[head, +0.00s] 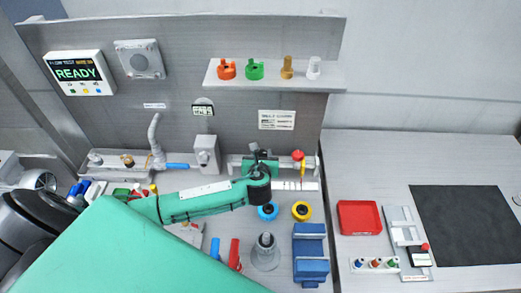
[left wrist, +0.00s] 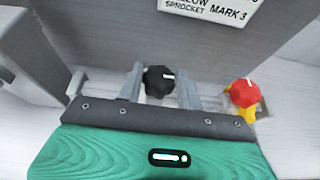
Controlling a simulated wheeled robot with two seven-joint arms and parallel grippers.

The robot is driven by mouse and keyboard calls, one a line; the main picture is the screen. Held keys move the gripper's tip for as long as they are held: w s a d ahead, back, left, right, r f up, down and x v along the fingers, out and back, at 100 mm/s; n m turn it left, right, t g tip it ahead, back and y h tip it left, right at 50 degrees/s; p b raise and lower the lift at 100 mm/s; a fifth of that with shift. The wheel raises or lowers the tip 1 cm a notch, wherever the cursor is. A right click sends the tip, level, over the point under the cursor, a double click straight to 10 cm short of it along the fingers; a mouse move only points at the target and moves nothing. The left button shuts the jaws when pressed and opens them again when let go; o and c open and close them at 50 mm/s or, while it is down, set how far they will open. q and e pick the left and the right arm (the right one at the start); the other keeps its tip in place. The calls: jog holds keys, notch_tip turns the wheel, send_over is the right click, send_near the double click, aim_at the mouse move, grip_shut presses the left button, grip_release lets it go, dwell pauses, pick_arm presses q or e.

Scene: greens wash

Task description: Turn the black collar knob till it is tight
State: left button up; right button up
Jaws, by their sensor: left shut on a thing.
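The black collar knob (left wrist: 158,82) has a white mark on its upper right in the left wrist view. My left gripper (left wrist: 160,86) has one finger on each side of it and is shut on it. In the head view my left gripper (head: 260,158) reaches the back fixture, where the knob is mostly hidden by the gripper and wrist. The knob sits on the metal rail fixture (left wrist: 90,84) below a white label. My right gripper does not show.
A red knob on a yellow body (head: 298,157) stands just right of my left gripper; it also shows in the left wrist view (left wrist: 243,92). A back wall carries a shelf (head: 335,76) with coloured parts. A red tray (head: 359,218) is to the right.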

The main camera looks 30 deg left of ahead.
pick_arm(q)
jog(key=shift+w+d+n+g+y+p, duration=0.15)
jog(key=shift+n+g+y+p, duration=0.4)
jog(key=shift+n+y, duration=0.35)
jog(key=o, duration=1)
jog(key=shift+b+v, duration=1.75)
jog(key=shift+v, duration=5.2)
jog(key=shift+f, duration=0.1)
